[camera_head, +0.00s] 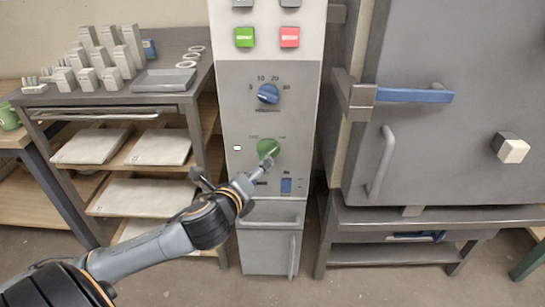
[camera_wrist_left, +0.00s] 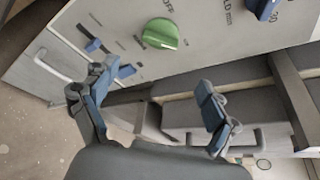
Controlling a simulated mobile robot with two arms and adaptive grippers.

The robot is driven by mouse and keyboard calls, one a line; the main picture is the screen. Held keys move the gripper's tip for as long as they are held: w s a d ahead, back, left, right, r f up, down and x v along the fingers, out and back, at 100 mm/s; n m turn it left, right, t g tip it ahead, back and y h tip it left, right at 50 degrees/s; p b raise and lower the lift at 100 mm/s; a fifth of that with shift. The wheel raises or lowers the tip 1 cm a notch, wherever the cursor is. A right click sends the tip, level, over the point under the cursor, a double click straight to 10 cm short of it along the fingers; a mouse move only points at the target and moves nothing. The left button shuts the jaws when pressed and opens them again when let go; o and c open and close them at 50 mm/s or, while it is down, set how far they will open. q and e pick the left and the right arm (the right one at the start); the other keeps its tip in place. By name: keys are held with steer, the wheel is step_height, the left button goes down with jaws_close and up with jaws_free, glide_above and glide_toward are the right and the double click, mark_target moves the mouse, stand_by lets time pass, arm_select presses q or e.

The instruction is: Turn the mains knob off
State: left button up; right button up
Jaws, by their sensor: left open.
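The green mains knob (camera_head: 268,147) sits on the grey control panel (camera_head: 240,115), below a blue dial. In the left wrist view the green knob (camera_wrist_left: 161,33) is near the top, with OFF lettering above it; which mark it points to I cannot tell. My left gripper (camera_head: 261,168) is just below the knob in the head view. In the left wrist view my left gripper (camera_wrist_left: 155,84) has its two blue-grey fingers spread wide, with nothing between them. The knob is beyond the fingertips, apart from them. My right gripper is not in view.
The blue dial (camera_head: 268,93) has numbers around it. Green (camera_head: 244,37) and red (camera_head: 289,37) buttons are above; a blue switch (camera_head: 286,186) is below. A grey kiln-like cabinet (camera_head: 455,90) stands right, with a protruding blue handle (camera_head: 415,95). A shelf rack (camera_head: 150,100) stands left.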

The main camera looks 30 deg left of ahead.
mark_target(268, 151)
arm_select(q)
steer(key=b+x, duration=0.1)
steer(key=x, duration=1.1)
steer(key=shift+b, duration=0.3)
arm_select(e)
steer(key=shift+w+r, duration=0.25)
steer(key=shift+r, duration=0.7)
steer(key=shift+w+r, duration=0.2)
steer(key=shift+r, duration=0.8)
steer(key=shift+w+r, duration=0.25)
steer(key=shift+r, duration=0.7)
arm_select(q)
steer(key=shift+s, duration=0.1)
steer(key=shift+c, duration=0.2)
steer(key=c, duration=1.1)
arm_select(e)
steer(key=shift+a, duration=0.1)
